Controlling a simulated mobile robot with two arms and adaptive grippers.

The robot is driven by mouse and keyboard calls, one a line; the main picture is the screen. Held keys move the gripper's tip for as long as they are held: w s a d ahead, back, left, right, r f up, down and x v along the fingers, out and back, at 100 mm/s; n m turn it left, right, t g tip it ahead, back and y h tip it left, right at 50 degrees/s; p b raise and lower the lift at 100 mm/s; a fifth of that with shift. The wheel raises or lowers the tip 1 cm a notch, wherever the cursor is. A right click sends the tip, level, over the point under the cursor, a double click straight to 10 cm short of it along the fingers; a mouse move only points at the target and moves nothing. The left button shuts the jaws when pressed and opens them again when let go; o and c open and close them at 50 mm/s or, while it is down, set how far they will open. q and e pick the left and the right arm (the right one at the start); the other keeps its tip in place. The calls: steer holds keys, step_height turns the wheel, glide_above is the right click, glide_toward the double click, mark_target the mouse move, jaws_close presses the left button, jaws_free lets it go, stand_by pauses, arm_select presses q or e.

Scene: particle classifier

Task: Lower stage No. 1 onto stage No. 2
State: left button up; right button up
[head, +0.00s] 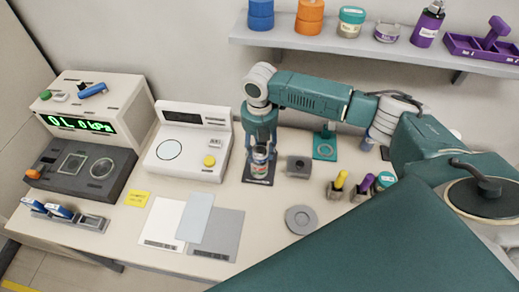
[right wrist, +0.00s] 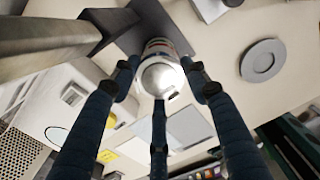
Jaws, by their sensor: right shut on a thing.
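My right gripper (head: 261,148) points straight down over a small dark base (head: 258,180) in the middle of the table. It is shut on a round silver piece (right wrist: 160,78), which I take to be stage No. 1; I can read no number on it. A short round stack (head: 260,170) with coloured label bands stands upright on the base, directly below and between the fingers. It may include stage No. 2. I cannot tell whether the held piece touches the part below or is apart from it. My left gripper is not in view.
A white instrument (head: 186,150) stands close left of the gripper. A grey block (head: 299,166) stands close right. A grey disc (head: 301,219) lies front right, and flat sheets (head: 215,230) lie front left. A shelf (head: 370,48) with jars runs along the back wall.

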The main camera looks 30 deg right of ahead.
steer(key=shift+f+p, duration=0.2)
steer(key=shift+p, duration=0.1)
steer(key=shift+f, duration=0.2)
steer(key=shift+p, duration=0.7)
stand_by(0.6)
steer(key=shift+f, duration=0.45)
stand_by(0.6)
steer(key=o, duration=1.3)
steer(key=shift+o, duration=0.2)
step_height(320, 180, up, 12)
